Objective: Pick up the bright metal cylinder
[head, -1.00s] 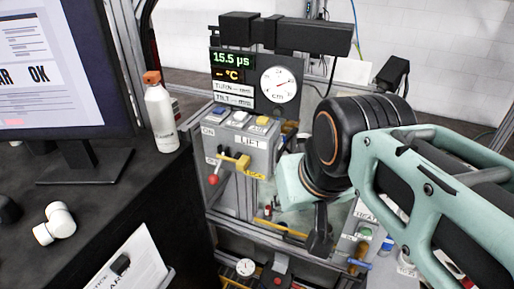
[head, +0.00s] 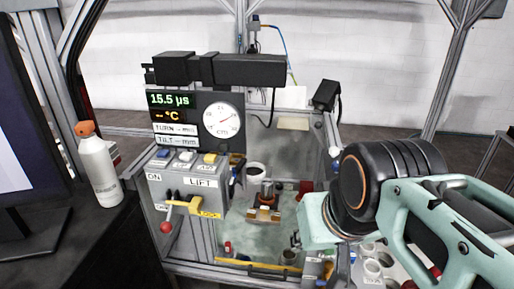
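I cannot single out the bright metal cylinder for sure. A small upright cylinder (head: 267,190) with a dark and coppery look stands in a fixture in the middle of the bench. Pale round cups or cylinders (head: 373,267) stand at the lower right, partly cut off by my arm. My gripper (head: 296,241) shows only as a small dark part below and left of my mint-green wrist, over the right side of the bench. Its fingers are too small and hidden to read. Nothing is clearly held.
A grey control box marked LIFT (head: 198,185) with a red-knobbed lever stands left of the work area. A display with a dial (head: 222,120) and a dark overhead bar (head: 220,69) rise behind. A white bottle (head: 98,170) stands on the black table at left.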

